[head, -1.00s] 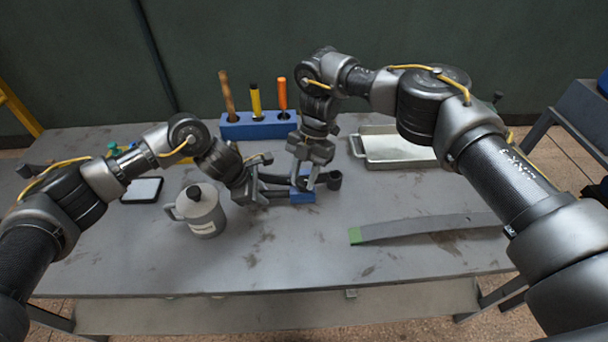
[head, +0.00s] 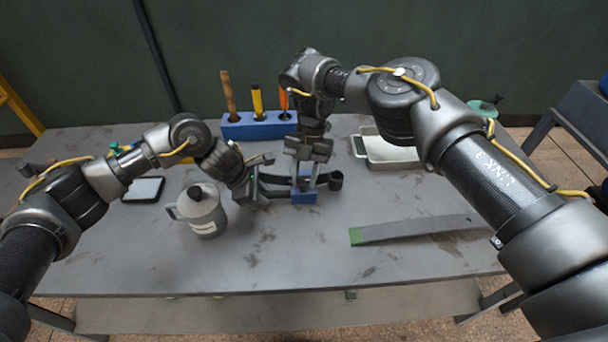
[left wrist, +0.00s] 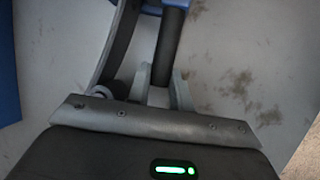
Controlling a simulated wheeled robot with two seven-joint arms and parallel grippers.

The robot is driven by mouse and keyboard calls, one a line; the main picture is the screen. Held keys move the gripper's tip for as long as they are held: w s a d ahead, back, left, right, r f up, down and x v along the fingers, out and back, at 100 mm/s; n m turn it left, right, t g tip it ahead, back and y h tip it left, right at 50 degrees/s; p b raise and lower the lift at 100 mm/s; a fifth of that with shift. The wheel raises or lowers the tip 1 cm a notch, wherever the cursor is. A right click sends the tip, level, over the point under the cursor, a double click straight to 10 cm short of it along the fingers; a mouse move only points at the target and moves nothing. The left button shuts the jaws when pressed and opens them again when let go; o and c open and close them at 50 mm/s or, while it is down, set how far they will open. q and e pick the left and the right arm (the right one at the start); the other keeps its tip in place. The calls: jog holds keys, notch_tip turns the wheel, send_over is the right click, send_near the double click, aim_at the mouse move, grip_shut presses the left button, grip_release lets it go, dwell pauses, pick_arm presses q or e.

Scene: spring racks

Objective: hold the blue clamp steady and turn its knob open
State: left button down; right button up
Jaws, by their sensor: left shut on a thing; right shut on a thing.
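The blue clamp (head: 303,197) lies near the middle of the table, with dark bars running left from its blue body. My left gripper (head: 262,190) is shut on a dark bar of the clamp. In the left wrist view its pale fingers (left wrist: 160,88) stand on both sides of the dark bar (left wrist: 168,50), and a bit of blue shows at the top edge (left wrist: 176,4). My right gripper (head: 305,184) points straight down over the blue body, shut on the knob. The knob itself is hidden between its fingers.
A blue rack (head: 258,129) with several handled tools stands behind. A grey can (head: 203,212) stands left of the clamp. A flat spring strip (head: 415,229) with a green end lies to the right. A metal tray (head: 385,150) is at the back right. The front table is clear.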

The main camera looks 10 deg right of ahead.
jog(key=o, duration=1)
jog(key=shift+c, duration=0.2)
jog(key=shift+r, duration=0.1)
jog(key=v, duration=1.1)
jog(key=shift+r, duration=0.35)
jog(key=shift+w+d, duration=0.1)
jog(key=shift+w, duration=0.05)
pick_arm(q)
jog(key=c, duration=1.2)
grip_release()
jog(key=shift+o, duration=0.2)
